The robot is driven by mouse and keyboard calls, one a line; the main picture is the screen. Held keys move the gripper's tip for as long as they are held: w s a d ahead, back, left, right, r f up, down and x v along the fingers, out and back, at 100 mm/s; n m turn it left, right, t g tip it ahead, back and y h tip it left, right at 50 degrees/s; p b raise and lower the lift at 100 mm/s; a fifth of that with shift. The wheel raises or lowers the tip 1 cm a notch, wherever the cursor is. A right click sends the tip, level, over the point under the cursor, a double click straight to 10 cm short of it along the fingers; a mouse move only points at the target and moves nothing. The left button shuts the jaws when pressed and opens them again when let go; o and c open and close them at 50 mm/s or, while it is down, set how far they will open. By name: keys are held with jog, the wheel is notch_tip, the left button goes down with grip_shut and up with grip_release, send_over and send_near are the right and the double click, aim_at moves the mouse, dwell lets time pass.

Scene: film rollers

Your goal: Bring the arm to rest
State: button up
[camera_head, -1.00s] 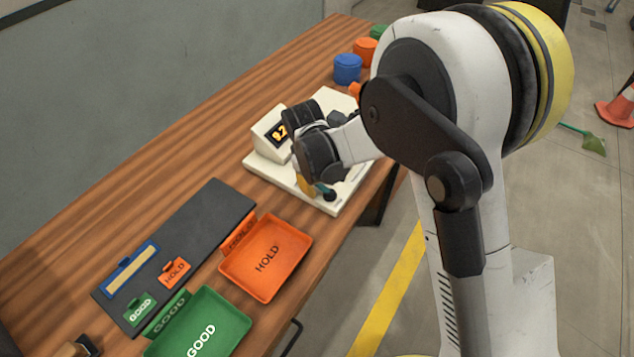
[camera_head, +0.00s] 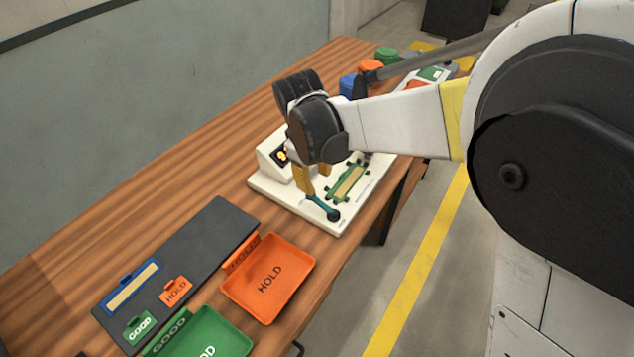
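My gripper (camera_head: 315,182) hangs fingers-down over the white test device (camera_head: 280,198) on the wooden table. Its two yellow fingers show apart with a gap between them, and I see nothing held there. A tan roller with green ends (camera_head: 348,183) lies on the device, to the right of the fingers. My white arm reaches in from the right and hides part of the device. The display (camera_head: 281,156) is partly hidden behind my wrist.
An orange HOLD tray (camera_head: 293,253) and a green GOOD tray (camera_head: 231,336) sit at the table's near edge beside a dark mat (camera_head: 222,209) with labelled tags. Blue (camera_head: 347,84), orange (camera_head: 371,67) and green (camera_head: 386,54) containers stand at the back. The table's left side (camera_head: 120,180) is bare.

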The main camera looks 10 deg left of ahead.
dwell(0.3)
jog(key=s+d+r+m+t, duration=0.1)
jog(key=s+d+r+m, duration=0.25)
jog(key=d, duration=0.45)
jog(key=s+d+r+m+t+y, duration=0.1)
jog(key=s+d+r+m, duration=0.1)
jog(key=d+r, duration=0.35)
jog(key=s+d+r+m+t, duration=0.1)
jog(key=s+d+r+m, duration=0.2)
jog(key=d, duration=0.6)
jog(key=s+d+f+m+t, duration=0.1)
jog(key=s+d+m+t, duration=0.1)
jog(key=s+d+m, duration=0.2)
jog(key=s+d, duration=0.2)
jog(key=d, duration=0.1)
jog(key=shift+s+d+f, duration=0.2)
jog(key=shift+s+d, duration=0.2)
